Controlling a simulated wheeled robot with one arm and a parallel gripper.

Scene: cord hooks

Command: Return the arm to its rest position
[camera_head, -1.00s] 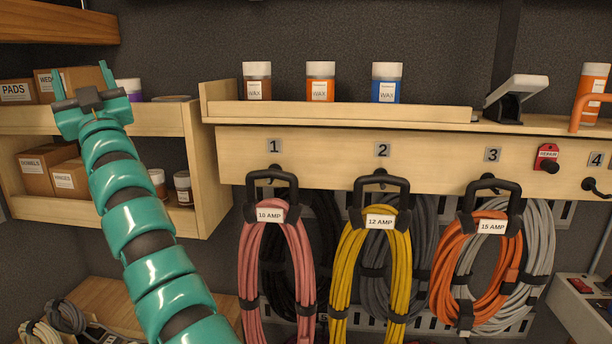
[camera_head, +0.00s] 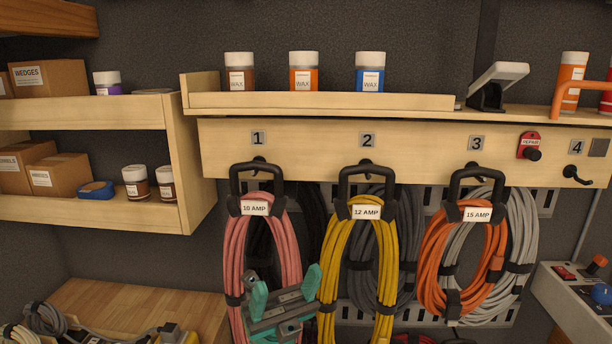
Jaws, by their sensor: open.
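My gripper (camera_head: 284,291) is low in the view, in front of the lower parts of the pink and yellow cords. Its teal fingers are apart with nothing between them. The rest of my arm is out of view below. The pink cord (camera_head: 233,262), labelled 10 AMP, hangs on the hook under 1. The yellow cord (camera_head: 388,255), labelled 12 AMP, hangs under 2. The orange cord (camera_head: 430,260), labelled 15 AMP, hangs under 3. My gripper hides part of the pink coil; whether it touches any cord, I cannot tell.
The hook under 4 (camera_head: 577,172) is bare. Grey and black cords hang behind the front ones. A wooden shelf (camera_head: 90,212) with boxes is at left, a wooden bench (camera_head: 140,302) below it, a grey console (camera_head: 575,300) at right.

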